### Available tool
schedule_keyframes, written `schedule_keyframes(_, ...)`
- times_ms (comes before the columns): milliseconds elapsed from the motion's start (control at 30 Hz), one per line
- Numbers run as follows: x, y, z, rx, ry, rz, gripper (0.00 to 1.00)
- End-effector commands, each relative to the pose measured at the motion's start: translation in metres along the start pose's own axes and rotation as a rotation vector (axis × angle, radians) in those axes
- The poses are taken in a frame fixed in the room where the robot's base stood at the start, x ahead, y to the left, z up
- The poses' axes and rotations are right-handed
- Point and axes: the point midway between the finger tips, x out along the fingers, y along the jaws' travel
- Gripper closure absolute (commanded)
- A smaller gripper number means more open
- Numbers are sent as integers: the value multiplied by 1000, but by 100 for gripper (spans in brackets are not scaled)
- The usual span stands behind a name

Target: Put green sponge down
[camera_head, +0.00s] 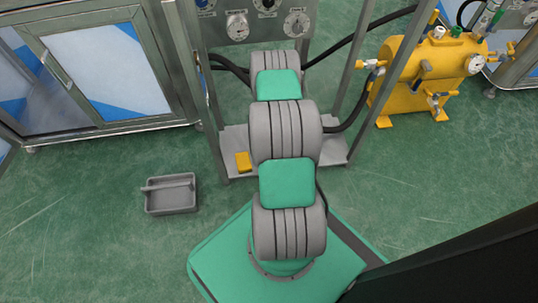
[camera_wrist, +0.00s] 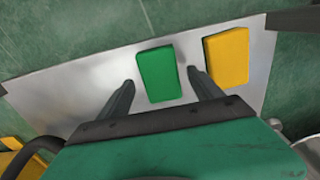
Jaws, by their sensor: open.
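The green sponge (camera_wrist: 159,74) lies flat on a grey metal shelf (camera_wrist: 75,92) in the wrist view. My gripper (camera_wrist: 160,77) is open, with one finger on each side of the green sponge and a visible gap to each. I cannot tell how high the fingertips are above the shelf. In the head view my arm hides the green sponge and the gripper, and the same shelf (camera_head: 235,140) shows at the foot of a metal frame.
A yellow sponge (camera_wrist: 227,57) lies just right of the green one, close to the right finger; it also shows in the head view (camera_head: 243,162). Frame posts, a gauge panel (camera_head: 265,22) and black hoses surround the shelf. A grey tray (camera_head: 170,208) and yellow tank (camera_head: 412,75) stand on the floor.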

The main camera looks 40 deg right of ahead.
Motion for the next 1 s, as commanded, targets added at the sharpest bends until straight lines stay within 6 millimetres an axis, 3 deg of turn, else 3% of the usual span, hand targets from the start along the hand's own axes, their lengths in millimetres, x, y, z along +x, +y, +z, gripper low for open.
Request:
schedule_keyframes(33,-20,0,-1,0,3,0,25)
schedule_keyframes(200,-67,0,-1,0,2,0,25)
schedule_keyframes(400,-101,0,0,0,-1,0,25)
schedule_keyframes(1000,-105,0,0,0,-1,0,25)
